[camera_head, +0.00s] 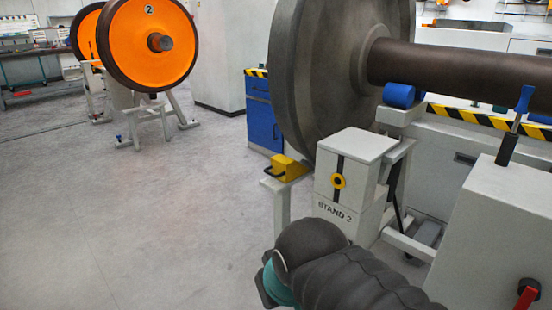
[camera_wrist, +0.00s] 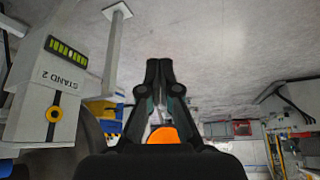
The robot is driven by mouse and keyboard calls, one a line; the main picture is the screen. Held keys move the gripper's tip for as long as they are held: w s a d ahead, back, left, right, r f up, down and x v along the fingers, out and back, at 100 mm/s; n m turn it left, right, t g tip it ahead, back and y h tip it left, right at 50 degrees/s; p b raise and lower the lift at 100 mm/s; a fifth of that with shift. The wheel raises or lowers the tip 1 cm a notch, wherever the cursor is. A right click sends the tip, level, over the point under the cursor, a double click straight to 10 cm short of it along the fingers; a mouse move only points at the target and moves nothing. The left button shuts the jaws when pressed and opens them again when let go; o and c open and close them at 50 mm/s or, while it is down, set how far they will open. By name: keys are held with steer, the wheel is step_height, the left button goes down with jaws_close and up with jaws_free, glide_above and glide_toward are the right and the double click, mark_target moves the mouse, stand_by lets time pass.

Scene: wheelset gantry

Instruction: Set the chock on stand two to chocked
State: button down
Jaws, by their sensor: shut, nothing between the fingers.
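The chock (camera_head: 289,168) is a yellow block with a dark handle. It sits on a pale post and ledge (camera_head: 279,197) at the lower left of the large grey wheel (camera_head: 335,70). I cannot tell whether it touches the wheel. Stand two is the pale box (camera_head: 343,180) labelled STAND 2, with a yellow ring on a dark slot; it also shows upside down in the wrist view (camera_wrist: 68,74). My gripper (camera_wrist: 159,66) is shut and empty, apart from the chock.
A dark axle (camera_head: 450,70) rests on blue rollers (camera_head: 399,95) to the right. A grey box (camera_head: 495,215) with a blue-handled lever (camera_head: 524,99) and a red handle (camera_head: 527,293) stands at the right. An orange wheelset (camera_head: 147,45) is behind. The floor at left is clear.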

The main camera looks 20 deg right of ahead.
mark_target(272, 159)
steer(key=w+d+n+g+h+b, duration=0.1)
steer(key=w+d+n+h+b, duration=0.4)
steer(key=w, duration=0.7)
steer(key=w+d+n+g+h+b, duration=0.15)
steer(key=w+d+n+h, duration=0.4)
steer(key=w, duration=0.65)
steer(key=w+a+f+n+t+h+b, duration=0.1)
steer(key=w+n, duration=0.4)
steer(key=w, duration=0.7)
steer(key=w+a+f+n+t+h+b, duration=0.1)
steer(key=w+n+h+b, duration=0.4)
steer(key=w, duration=0.7)
step_height(272, 159, down, 2)
steer(key=shift+f+n+t, duration=0.1)
steer(key=shift+n+t, duration=0.45)
steer(key=shift+n, duration=0.2)
steer(key=shift+h, duration=0.25)
steer(key=b+x, duration=0.2)
steer(key=x, duration=1.2)
